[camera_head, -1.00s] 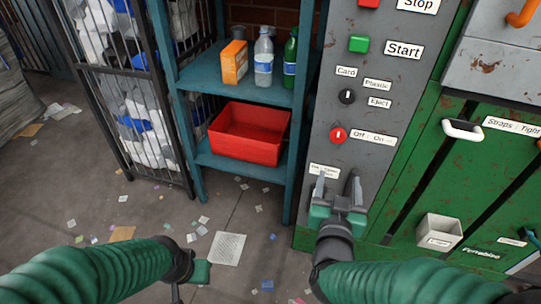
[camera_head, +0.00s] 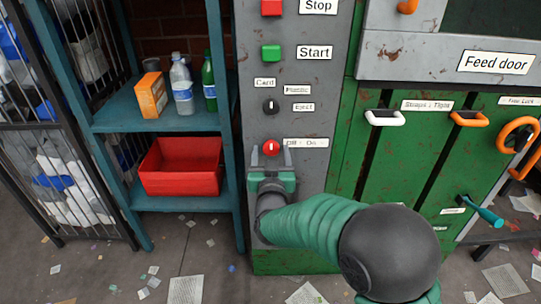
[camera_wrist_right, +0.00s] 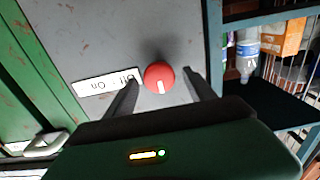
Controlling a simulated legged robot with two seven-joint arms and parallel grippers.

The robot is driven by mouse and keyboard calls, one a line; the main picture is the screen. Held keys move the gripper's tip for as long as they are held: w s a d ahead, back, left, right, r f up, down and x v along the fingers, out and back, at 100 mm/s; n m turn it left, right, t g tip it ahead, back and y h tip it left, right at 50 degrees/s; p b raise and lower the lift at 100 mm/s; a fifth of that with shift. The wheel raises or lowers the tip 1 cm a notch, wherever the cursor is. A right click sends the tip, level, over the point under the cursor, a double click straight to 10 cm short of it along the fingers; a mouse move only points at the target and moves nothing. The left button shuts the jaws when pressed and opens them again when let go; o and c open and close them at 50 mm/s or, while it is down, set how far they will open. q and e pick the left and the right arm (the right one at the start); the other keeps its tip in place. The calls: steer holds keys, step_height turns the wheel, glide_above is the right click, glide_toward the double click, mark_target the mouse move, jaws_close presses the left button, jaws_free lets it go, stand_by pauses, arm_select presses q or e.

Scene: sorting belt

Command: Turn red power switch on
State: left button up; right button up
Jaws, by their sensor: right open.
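The red power switch (camera_head: 271,147) is a round knob with a white mark, low on the grey control panel (camera_head: 300,215). An "Off - On" label (camera_head: 306,143) sits to its right in the head view. My right gripper (camera_head: 271,160) is open just below the knob, its fingers pointing up at the panel. In the right wrist view the red knob (camera_wrist_right: 159,76) shows between the two open fingertips (camera_wrist_right: 162,78), which do not visibly grip it. Its white mark points toward the gripper there. My left gripper is out of view.
Above the knob are a black selector (camera_head: 270,107), a green Start button (camera_head: 271,53) and a red Stop button (camera_head: 271,7). A teal shelf (camera_head: 150,123) with a red bin (camera_head: 180,170) stands left. Green doors with handles (camera_head: 384,118) are right.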

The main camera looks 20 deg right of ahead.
steer(key=shift+w+d, duration=0.3)
steer(key=shift+w, duration=0.15)
steer(key=shift+a, duration=0.15)
steer(key=shift+c, duration=1)
steer(key=c, duration=1.1)
